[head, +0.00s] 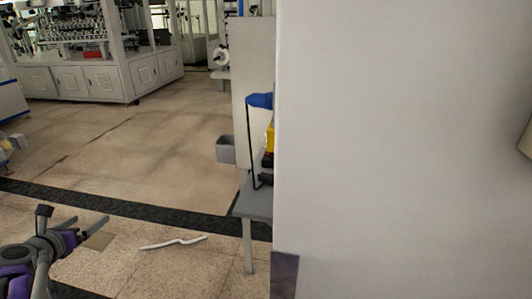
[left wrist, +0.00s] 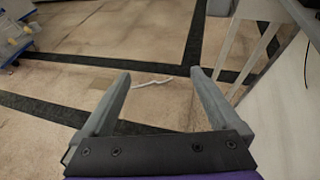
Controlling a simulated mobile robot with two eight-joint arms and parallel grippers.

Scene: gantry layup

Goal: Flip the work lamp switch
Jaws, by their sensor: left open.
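What looks like the work lamp, with a blue head (head: 260,100) and a thin black stem, stands on a small grey table (head: 254,203) in the head view. The pale wall edge cuts off its right side. I cannot make out a switch on it. My left gripper (head: 75,214) is at the lower left of the head view, well left of the table, and touches nothing. My right gripper is not in view.
A large pale wall or panel (head: 400,150) fills the right of the head view, close by. A grey bin (head: 226,150) is beside the table. A white curved strip (head: 174,243) lies on the floor. White cabinets (head: 100,82) stand at the back left. The floor between is open.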

